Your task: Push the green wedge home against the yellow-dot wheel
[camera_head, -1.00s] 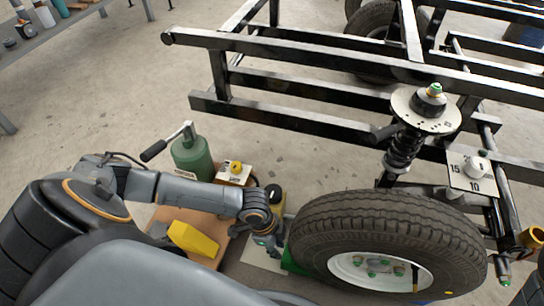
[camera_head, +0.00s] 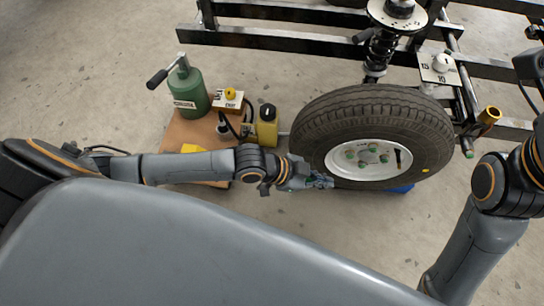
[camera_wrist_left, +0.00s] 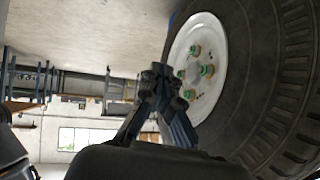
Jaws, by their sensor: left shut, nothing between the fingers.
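The wheel (camera_head: 375,125) has a black tyre, a white rim and a yellow dot (camera_head: 425,170) low on its right side. My left gripper (camera_head: 322,181) is shut and empty at the wheel's lower left, close to the tyre; I cannot tell whether it touches. In the left wrist view its closed fingertips (camera_wrist_left: 160,78) stand in front of the white rim (camera_wrist_left: 197,65). The green wedge does not show now; the gripper or tyre may hide it. A blue wedge-like piece (camera_head: 402,188) shows under the wheel's right side. My right arm shows at the right, its gripper out of view.
The black frame (camera_head: 290,43) and spring strut (camera_head: 380,50) stand behind the wheel. The floor in front is clear.

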